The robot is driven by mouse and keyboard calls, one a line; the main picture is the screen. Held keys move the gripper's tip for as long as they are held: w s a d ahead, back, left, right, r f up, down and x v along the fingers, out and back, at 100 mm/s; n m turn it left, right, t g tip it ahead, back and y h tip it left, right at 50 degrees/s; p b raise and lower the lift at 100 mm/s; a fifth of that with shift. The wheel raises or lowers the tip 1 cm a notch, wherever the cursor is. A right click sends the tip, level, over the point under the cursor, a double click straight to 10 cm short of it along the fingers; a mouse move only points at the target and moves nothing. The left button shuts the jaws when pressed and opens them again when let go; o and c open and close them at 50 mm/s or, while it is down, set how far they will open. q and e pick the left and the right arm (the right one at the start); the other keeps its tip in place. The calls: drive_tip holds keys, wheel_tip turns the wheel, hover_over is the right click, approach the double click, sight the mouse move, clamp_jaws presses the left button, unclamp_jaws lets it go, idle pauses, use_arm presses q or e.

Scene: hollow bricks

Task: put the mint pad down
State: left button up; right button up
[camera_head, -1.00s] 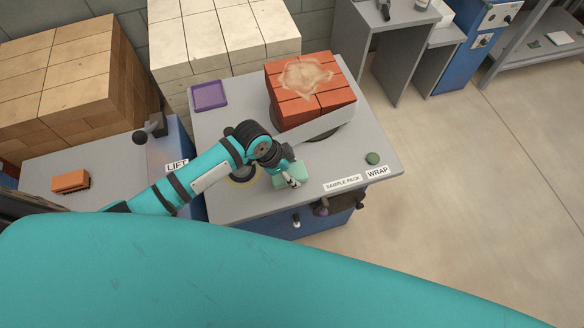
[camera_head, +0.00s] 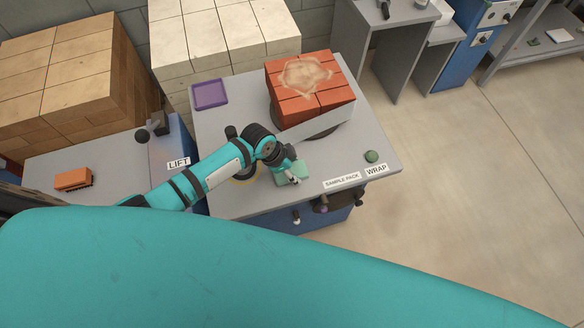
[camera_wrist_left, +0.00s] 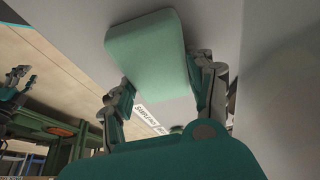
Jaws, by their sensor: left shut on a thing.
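The mint pad (camera_head: 298,169) is a pale green block with rounded edges, low over the front part of the grey table (camera_head: 230,198), left of the SAMPLE PACK label. My left gripper (camera_head: 293,179) is shut on it. In the left wrist view the pad (camera_wrist_left: 148,48) sits between the two fingers (camera_wrist_left: 160,85), its near end held by them. I cannot tell whether its underside touches the table. My right gripper does not show.
A stack of red bricks (camera_head: 325,105) stands on the table's turntable behind the arm. A purple tray (camera_head: 210,94) lies at back left and a green knob (camera_head: 371,156) at right. An orange brush (camera_head: 73,179) lies on the left table.

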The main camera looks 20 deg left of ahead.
use_arm(q)
drive_tip(key=shift+s+f, duration=0.15)
drive_tip(key=shift+f, duration=0.1)
drive_tip(key=o, duration=0.8)
drive_tip(key=shift+s, duration=0.1)
drive_tip(key=shift+o, duration=1.1)
drive_tip(key=shift+f, duration=0.15)
drive_tip(key=shift+w, duration=0.2)
drive_tip(key=shift+r, duration=0.45)
drive_tip(key=b+v, duration=0.3)
drive_tip(key=v, duration=1.4)
drive_tip(key=shift+w+d+r, duration=0.2)
drive_tip(key=shift+w+r, duration=0.1)
drive_tip(key=shift+r, duration=0.15)
